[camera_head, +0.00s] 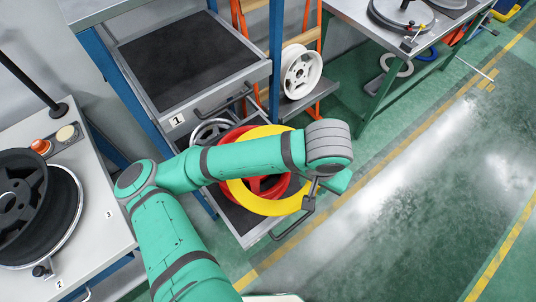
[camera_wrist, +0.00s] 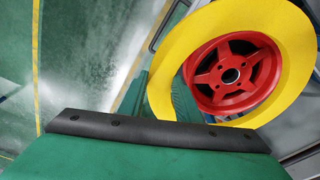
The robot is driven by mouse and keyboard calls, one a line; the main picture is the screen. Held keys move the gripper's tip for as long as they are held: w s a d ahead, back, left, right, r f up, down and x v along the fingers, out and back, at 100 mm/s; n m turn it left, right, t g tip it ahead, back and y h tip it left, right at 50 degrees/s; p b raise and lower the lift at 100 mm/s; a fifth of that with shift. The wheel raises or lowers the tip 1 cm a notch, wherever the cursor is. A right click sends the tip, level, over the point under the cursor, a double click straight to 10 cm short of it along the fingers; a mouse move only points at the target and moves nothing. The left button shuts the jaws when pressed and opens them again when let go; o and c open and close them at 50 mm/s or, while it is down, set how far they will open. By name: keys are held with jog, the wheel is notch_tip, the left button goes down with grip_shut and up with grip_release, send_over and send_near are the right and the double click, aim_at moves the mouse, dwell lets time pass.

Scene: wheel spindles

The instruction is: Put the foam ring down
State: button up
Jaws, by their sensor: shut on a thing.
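The yellow foam ring (camera_head: 268,206) is held at its right edge by my gripper (camera_head: 310,199), over the lower open drawer (camera_head: 246,238). In the wrist view the ring (camera_wrist: 172,72) fills the upper right, and a red wheel (camera_wrist: 211,68) shows through its hole. The red wheel (camera_head: 228,137) lies in the drawer, partly hidden by the ring and my arm. I cannot tell whether the ring touches the wheel or hangs above it. My fingertips are mostly hidden in both views.
An upper open drawer (camera_head: 185,60) with a dark mat is empty. A silver wheel (camera_head: 212,130) lies behind the red one. A white wheel (camera_head: 300,72) stands on the rack. Benches with wheels stand at left (camera_head: 100,225) and upper right (camera_head: 350,8). The floor at right is clear.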

jog(key=w+a+f, duration=0.2)
jog(key=w+f, duration=0.1)
jog(key=w+a+f, duration=0.2)
jog(key=w, duration=0.1)
jog(key=w+a+f, duration=0.2)
jog(key=w+f, duration=0.1)
jog(key=shift+w+a+f, duration=0.15)
jog(key=shift+f, duration=0.15)
jog(key=shift+w+a+f, duration=0.1)
jog(key=shift+f, duration=0.85)
jog(key=shift+w+a+f, duration=0.1)
jog(key=shift+f, duration=0.8)
jog(key=o, duration=1)
